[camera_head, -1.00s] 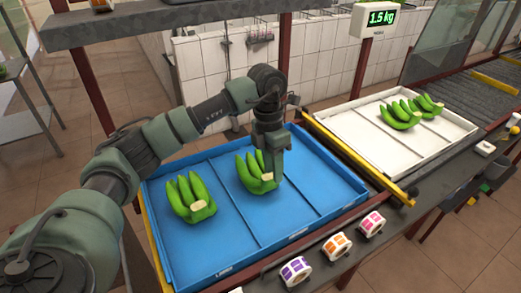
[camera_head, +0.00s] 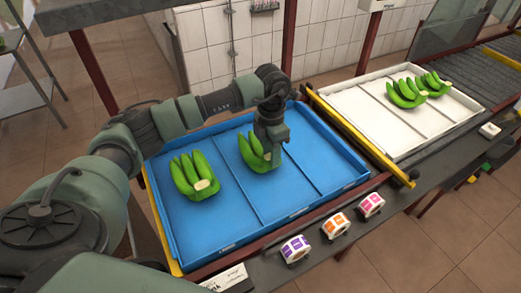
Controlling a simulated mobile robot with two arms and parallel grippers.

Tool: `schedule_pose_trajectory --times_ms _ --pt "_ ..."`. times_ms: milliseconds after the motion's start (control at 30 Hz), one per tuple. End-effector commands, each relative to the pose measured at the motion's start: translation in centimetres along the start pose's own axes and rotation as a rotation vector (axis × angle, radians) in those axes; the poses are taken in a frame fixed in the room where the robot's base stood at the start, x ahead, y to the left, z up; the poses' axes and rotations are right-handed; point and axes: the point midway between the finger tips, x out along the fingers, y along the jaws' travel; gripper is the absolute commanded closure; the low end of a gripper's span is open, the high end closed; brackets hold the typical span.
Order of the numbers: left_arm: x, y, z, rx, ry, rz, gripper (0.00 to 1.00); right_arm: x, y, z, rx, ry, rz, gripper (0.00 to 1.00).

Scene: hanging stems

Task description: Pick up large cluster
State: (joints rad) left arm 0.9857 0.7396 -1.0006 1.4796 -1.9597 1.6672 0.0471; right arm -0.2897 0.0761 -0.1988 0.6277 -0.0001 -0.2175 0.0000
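Two green banana clusters lie in the blue tray (camera_head: 230,237). The left cluster (camera_head: 194,178) sits in the left compartment with its cut crown facing forward. The other cluster (camera_head: 251,155) is in the middle compartment, partly hidden by my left gripper (camera_head: 271,158). My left gripper points down at the right side of that cluster, by its crown. Its fingers are hidden, so I cannot see whether they grip it. Two more clusters (camera_head: 406,93) (camera_head: 433,84) lie close together in the white tray (camera_head: 352,117). My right gripper is not in view.
A yellow rail (camera_head: 350,147) runs between the two trays. Purple, orange and pink label rolls (camera_head: 295,248) (camera_head: 335,225) (camera_head: 371,204) stand along the front ledge. The blue tray's right compartment is empty. A roller conveyor (camera_head: 470,62) lies at the back right.

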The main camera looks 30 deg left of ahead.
Motion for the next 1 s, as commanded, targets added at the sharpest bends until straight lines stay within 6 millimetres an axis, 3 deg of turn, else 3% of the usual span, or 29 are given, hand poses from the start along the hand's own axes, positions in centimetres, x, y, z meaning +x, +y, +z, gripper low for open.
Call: schedule_pose_trajectory --times_ms 100,200,233,733,1000 --pt "0.0 0.0 0.0 0.000 0.000 0.000 0.68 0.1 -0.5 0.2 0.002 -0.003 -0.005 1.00" --pt "0.0 0.0 0.0 0.000 0.000 0.000 0.96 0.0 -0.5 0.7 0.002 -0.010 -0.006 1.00" --pt "0.0 0.0 0.0 0.000 0.000 0.000 1.00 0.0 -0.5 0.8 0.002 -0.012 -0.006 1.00" --pt "-0.8 0.1 0.1 0.000 -0.004 0.002 1.00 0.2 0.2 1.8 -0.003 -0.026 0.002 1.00" --pt "-4.2 0.0 0.2 -0.001 -0.010 0.005 1.00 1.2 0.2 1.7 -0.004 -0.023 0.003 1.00"
